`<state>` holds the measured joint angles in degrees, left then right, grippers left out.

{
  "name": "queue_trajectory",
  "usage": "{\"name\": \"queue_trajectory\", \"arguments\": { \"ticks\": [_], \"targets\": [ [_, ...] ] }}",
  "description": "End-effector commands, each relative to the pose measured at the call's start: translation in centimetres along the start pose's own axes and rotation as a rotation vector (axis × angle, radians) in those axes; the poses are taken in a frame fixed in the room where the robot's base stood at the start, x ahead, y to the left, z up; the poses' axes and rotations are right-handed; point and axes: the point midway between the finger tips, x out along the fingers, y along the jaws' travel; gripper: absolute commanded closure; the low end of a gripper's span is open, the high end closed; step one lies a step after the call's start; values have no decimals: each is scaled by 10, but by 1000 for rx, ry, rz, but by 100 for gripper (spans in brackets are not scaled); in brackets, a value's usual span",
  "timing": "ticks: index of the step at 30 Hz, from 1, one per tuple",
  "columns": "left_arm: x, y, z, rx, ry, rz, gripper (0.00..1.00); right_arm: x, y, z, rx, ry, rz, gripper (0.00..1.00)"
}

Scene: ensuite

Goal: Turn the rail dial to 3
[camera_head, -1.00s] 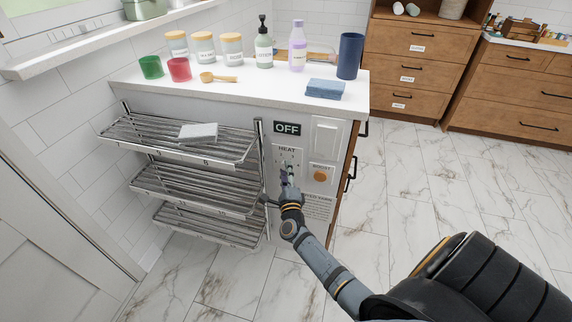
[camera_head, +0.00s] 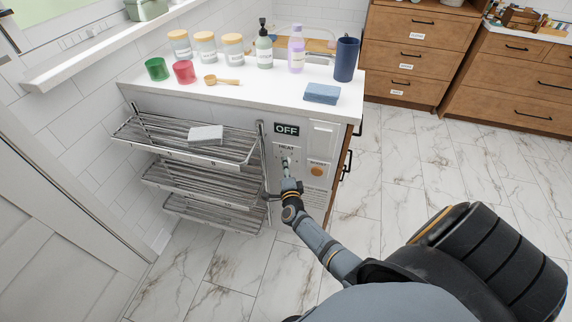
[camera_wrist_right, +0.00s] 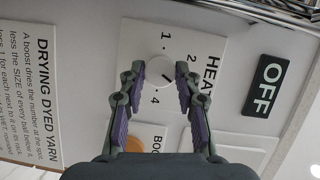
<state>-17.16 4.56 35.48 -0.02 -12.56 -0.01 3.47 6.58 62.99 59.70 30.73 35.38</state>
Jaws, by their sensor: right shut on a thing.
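The rail dial (camera_wrist_right: 160,70) is a round white knob with a dark mark, on the white HEAT panel (camera_wrist_right: 205,45). The numbers 1, 2 and 4 show around it in the right wrist view; I cannot read its setting surely. My right gripper (camera_head: 287,172) reaches the HEAT panel on the cabinet's front in the head view. In the right wrist view its two purple-padded fingers (camera_wrist_right: 156,76) stand on either side of the dial, shut on it. A black display (camera_head: 286,130) above reads OFF. My left gripper is not in view.
An orange BOOST button (camera_head: 317,170) sits right of the dial, below a white plate (camera_head: 322,135). Metal racks (camera_head: 190,145) stand left, with a white block (camera_head: 205,134) on top. Jars, cups and bottles stand on the counter (camera_head: 270,95).

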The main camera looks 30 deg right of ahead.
Motion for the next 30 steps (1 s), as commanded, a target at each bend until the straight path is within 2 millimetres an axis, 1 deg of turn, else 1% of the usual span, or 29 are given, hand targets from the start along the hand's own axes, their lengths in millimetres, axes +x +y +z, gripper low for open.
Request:
{"name": "queue_trajectory", "arguments": {
  "ticks": [12, 13, 17, 18, 26, 29, 30],
  "targets": [
    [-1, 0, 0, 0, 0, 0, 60, 0, 1, 1, -4, -1, 4, 99],
    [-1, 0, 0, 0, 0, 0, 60, 0, 1, 1, -4, -1, 4, 63],
    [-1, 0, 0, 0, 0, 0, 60, 0, 1, 1, -4, -1, 3, 46],
    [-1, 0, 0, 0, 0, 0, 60, 0, 1, 0, -4, -1, 3, 44],
    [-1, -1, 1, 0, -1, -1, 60, -1, 0, 0, -4, 0, 3, 44],
    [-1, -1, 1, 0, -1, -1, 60, -10, 1, 0, -2, -1, 3, 44],
    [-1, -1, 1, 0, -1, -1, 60, -17, 2, 0, -3, -1, 4, 44]
  ]
}}
